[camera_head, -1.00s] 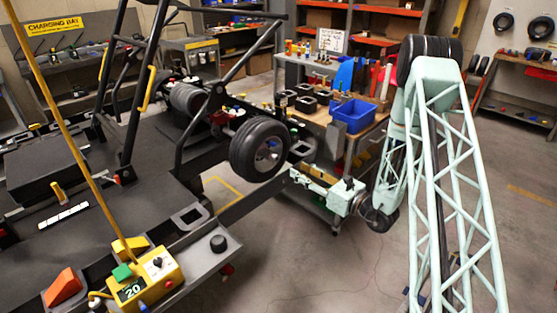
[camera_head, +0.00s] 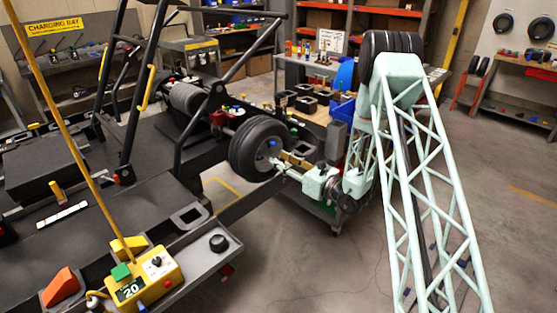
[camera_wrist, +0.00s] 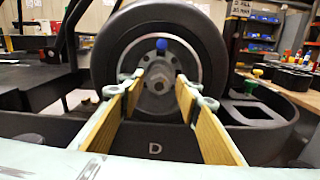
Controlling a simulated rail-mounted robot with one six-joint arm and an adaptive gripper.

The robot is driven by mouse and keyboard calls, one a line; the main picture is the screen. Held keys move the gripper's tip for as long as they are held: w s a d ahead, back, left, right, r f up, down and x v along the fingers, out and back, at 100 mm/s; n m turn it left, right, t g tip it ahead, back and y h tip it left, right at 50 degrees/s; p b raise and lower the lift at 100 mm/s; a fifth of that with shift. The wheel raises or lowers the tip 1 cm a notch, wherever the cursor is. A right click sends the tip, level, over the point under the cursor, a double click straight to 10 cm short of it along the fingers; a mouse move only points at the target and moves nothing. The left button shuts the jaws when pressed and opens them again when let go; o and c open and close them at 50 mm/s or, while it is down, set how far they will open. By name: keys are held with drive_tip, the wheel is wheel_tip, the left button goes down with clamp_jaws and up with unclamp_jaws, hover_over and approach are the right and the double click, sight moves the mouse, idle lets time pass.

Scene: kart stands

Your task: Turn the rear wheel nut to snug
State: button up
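The rear wheel (camera_head: 255,150) is a black tyre on the kart's side, and it fills the upper middle of the wrist view (camera_wrist: 104,55). At its grey hub, the hex wheel nut (camera_wrist: 158,76) faces the wrist camera. A blue knob (camera_wrist: 162,45) sits just above the nut. My gripper (camera_head: 282,165) is in front of the hub. In the wrist view my gripper (camera_wrist: 158,84) is open, with one yellow-padded finger on each side of the nut and visible gaps between. Whether the fingertips reach past the nut's face cannot be told.
A yellow control box (camera_head: 150,277) showing 20 is at the lower left. The floor at right is open.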

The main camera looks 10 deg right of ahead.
drive_tip(key=shift+x, duration=0.75)
drive_tip(key=shift+c, duration=0.2)
drive_tip(key=c, duration=0.8)
drive_tip(key=shift+c, duration=0.2)
